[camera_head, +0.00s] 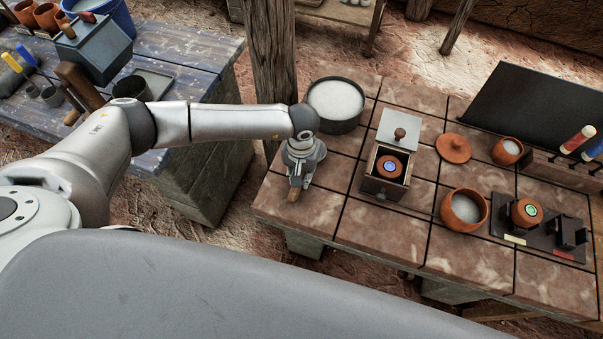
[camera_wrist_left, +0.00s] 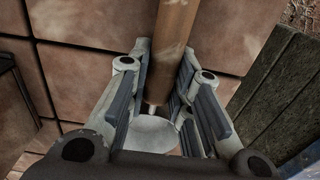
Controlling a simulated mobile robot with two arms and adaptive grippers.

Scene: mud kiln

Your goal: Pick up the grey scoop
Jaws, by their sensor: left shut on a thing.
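My left gripper (camera_head: 298,180) is over the left end of the tiled table, pointing down. It is shut on the grey scoop, whose brown wooden handle end (camera_head: 292,196) shows below the fingers in the head view. In the left wrist view the handle (camera_wrist_left: 170,50) runs up between the two fingers, and the pale grey bowl (camera_wrist_left: 156,135) shows lower down, partly hidden by the gripper. Whether the scoop touches the tabletop, I cannot tell. My right gripper is not in view.
A dark round pan of white material (camera_head: 336,103) stands just behind the gripper. A small open box (camera_head: 384,185) stands to its right. Further right are a terracotta bowl (camera_head: 464,208) and a dark stand (camera_head: 540,238). A wooden post (camera_head: 272,60) rises behind, left of the pan.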

